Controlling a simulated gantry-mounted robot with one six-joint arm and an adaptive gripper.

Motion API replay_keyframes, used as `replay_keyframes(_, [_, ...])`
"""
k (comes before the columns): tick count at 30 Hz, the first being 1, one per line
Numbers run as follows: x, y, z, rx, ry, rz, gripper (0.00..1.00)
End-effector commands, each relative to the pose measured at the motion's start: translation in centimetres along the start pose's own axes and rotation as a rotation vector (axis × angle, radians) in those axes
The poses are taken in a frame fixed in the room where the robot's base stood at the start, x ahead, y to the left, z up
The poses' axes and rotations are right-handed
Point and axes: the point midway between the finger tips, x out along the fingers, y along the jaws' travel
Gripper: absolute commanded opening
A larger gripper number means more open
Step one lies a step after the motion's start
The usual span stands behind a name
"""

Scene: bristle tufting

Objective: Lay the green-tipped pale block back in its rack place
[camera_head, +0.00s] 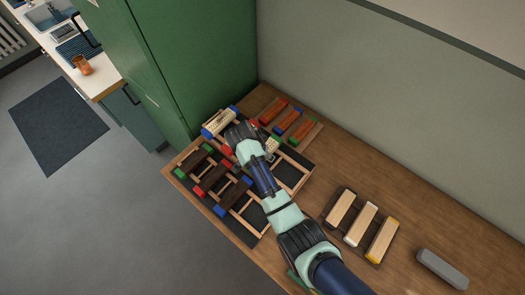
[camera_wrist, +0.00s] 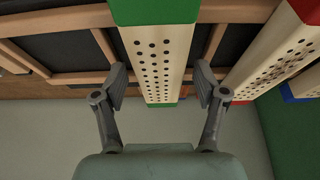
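The green-tipped pale block (camera_wrist: 160,60) has rows of dark holes and lies across the wooden bars of the rack (camera_wrist: 232,45). In the wrist view my gripper (camera_wrist: 160,85) is open, with one finger on each side of the block and a narrow gap on both sides. I cannot tell whether the block is fully seated in the rack.
A red-tipped pale block (camera_wrist: 275,65) lies close to the right finger, with a blue-tipped pale block (camera_head: 219,122) beyond. Dark blocks (camera_head: 212,178) fill the rack's left part. Orange-brown blocks (camera_head: 287,122) lie behind. A dark tray (camera_head: 333,228) of pale blocks and a grey bar (camera_head: 442,268) lie right.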

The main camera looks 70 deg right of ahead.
Motion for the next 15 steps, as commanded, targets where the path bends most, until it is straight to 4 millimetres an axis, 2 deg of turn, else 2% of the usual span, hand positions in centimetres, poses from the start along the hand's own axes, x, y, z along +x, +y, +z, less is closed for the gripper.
replay_keyframes(8, [-0.4, 0.0, -0.2, 0.000, 0.000, -0.001, 0.72])
replay_keyframes(11, [-1.6, -0.1, -0.5, 0.000, 0.001, -0.002, 0.72])
replay_keyframes(15, [-5.1, -0.2, -0.5, -0.001, 0.003, -0.005, 0.72])
